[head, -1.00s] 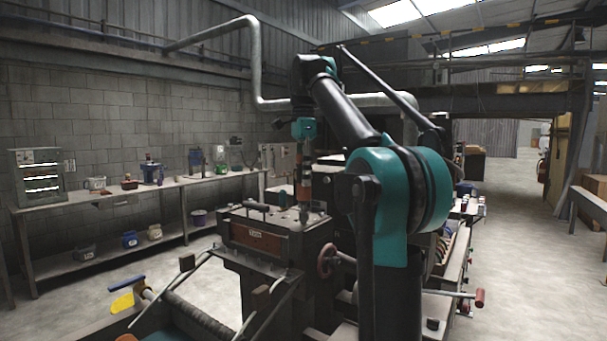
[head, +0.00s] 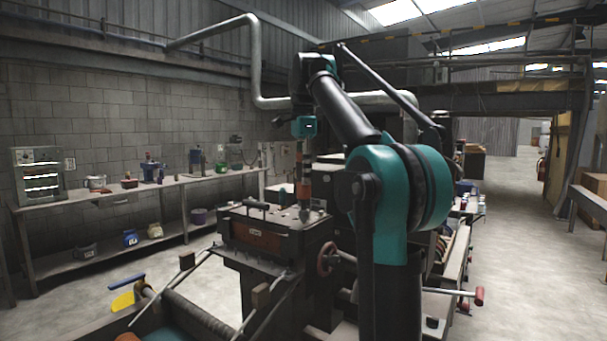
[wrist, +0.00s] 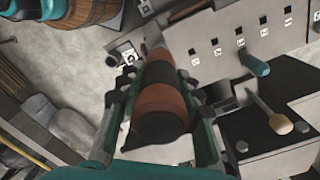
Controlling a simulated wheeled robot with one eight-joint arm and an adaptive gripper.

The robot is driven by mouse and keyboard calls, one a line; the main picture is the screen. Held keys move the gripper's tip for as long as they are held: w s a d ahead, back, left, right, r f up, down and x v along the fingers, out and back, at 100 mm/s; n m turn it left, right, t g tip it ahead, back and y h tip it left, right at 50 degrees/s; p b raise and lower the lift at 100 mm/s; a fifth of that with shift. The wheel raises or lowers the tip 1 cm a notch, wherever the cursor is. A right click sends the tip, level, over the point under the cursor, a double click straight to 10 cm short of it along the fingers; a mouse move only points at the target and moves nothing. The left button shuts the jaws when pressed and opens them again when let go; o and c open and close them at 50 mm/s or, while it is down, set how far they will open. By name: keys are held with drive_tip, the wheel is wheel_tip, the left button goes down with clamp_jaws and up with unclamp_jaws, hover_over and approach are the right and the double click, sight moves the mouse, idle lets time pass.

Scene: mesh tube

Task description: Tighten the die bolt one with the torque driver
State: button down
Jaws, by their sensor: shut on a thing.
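In the head view my gripper (head: 303,148) points straight down over the dark die block (head: 262,222) of the machine. It is shut on the torque driver (head: 303,185), which is upright with orange and dark bands. The driver's lower end is at the right part of the block's top. Whether it touches a bolt cannot be told. In the wrist view the driver's orange and black handle (wrist: 160,112) lies between both fingers (wrist: 152,78) and hides what is under it. Die bolt one cannot be picked out among the small studs on the top.
A T-shaped handle (head: 257,206) stands on the block's far left side. A handwheel (head: 327,259) is at its right. A shelf bench (head: 110,198) with jars and tools runs along the wall. The aisle (head: 510,240) on the right is clear.

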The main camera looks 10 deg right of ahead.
drive_tip(key=shift+f, duration=0.85)
idle(1.8)
drive_tip(key=shift+r, duration=0.1)
idle(0.3)
